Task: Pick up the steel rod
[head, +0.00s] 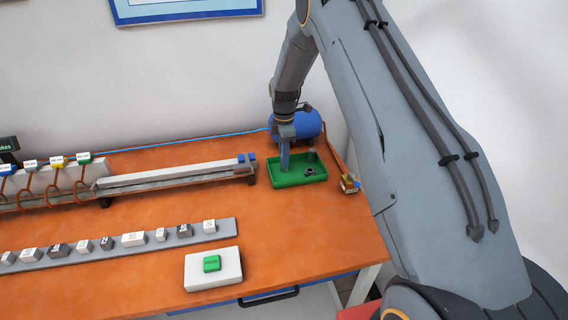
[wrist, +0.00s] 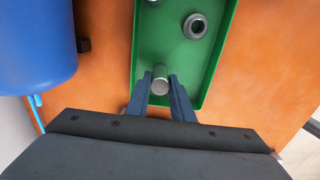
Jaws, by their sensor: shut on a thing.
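The steel rod (wrist: 160,74) is a short bright grey cylinder, seen nearly end-on in the wrist view between my fingers. My gripper (wrist: 160,82) is shut on it, with one dark blue finger on each side. In the head view my gripper (head: 285,168) points down into the left part of the green tray (head: 286,184), and the rod is hidden there. The green tray also shows in the wrist view (wrist: 178,62), under the rod. I cannot tell whether the rod touches the tray floor.
A dark ring (head: 309,172) and a small grey cylinder (head: 311,155) are in the tray. A blue tank (head: 309,124) stands behind it. A long rail (head: 178,174) lies to the left. A white box with a green button (head: 212,266) sits in front. Bare orange table surrounds the tray's front.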

